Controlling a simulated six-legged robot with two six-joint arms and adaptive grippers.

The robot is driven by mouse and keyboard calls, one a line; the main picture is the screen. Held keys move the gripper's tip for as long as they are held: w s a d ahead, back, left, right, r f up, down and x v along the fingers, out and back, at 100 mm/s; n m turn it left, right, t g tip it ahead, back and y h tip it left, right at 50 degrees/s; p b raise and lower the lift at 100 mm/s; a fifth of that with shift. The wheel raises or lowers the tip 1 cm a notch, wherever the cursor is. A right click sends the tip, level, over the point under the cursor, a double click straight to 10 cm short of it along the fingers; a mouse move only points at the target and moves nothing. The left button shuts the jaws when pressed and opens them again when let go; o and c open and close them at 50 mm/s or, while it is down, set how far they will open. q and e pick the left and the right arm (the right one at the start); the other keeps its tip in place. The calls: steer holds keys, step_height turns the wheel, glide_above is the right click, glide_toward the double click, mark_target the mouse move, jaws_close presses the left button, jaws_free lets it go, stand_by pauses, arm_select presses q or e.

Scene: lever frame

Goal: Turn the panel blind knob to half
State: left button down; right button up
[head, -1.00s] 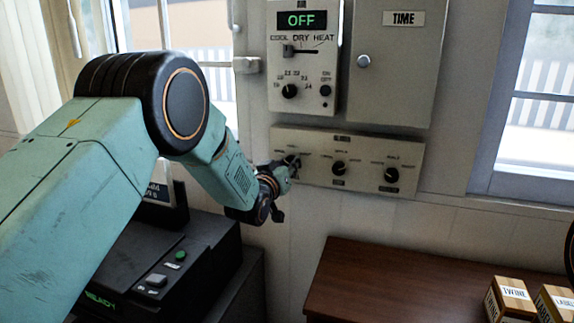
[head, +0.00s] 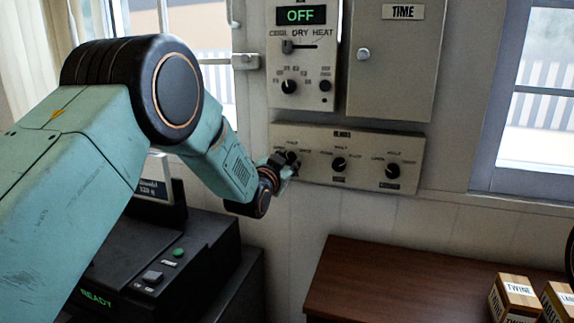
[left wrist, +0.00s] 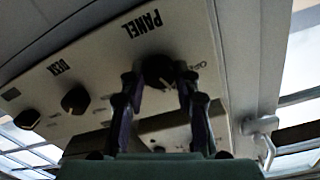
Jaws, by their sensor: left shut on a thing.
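The panel blind knob (head: 291,157) is the leftmost of three dark knobs on the beige blinds plate (head: 365,185) in the head view. In the left wrist view the same dark knob (left wrist: 158,70) sits beside the printed word PANEL. My left gripper (left wrist: 158,80) has a finger on either side of it and is shut on it. In the head view the left gripper (head: 287,164) is at the plate and partly covers the knob. The knob's pointer is too small and dark to read. My right gripper is not in view.
A middle knob (head: 339,164) and a right knob (head: 392,171) are close beside it. Above are a control box (head: 310,98) reading OFF and a grey TIME cabinet (head: 395,80). Below stand a black machine (head: 190,245) and a brown table (head: 390,285) with small boxes (head: 515,298).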

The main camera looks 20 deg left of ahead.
arm_select(q)
steer(key=shift+w+r+m+b, duration=0.15)
steer(key=shift+m+b, duration=0.15)
steer(key=shift+m, duration=0.75)
steer(key=shift+s+r+m+b, duration=0.15)
steer(key=shift+m+b, duration=0.1)
steer(key=shift+m, duration=0.8)
steer(key=shift+w, duration=0.1)
steer(key=c, duration=1.4)
jaws_free()
steer(key=o, duration=0.4)
steer(key=shift+w+f, duration=0.15)
steer(key=shift+f, duration=0.05)
steer(key=shift+s, duration=0.3)
steer(key=shift+s+f, duration=0.1)
steer(key=shift+s, duration=0.45)
steer(key=s, duration=1)
steer(key=shift+s+a+r, duration=0.25)
steer(key=shift+s+a, duration=0.05)
steer(key=shift+s, duration=0.05)
steer(key=shift+w, duration=0.1)
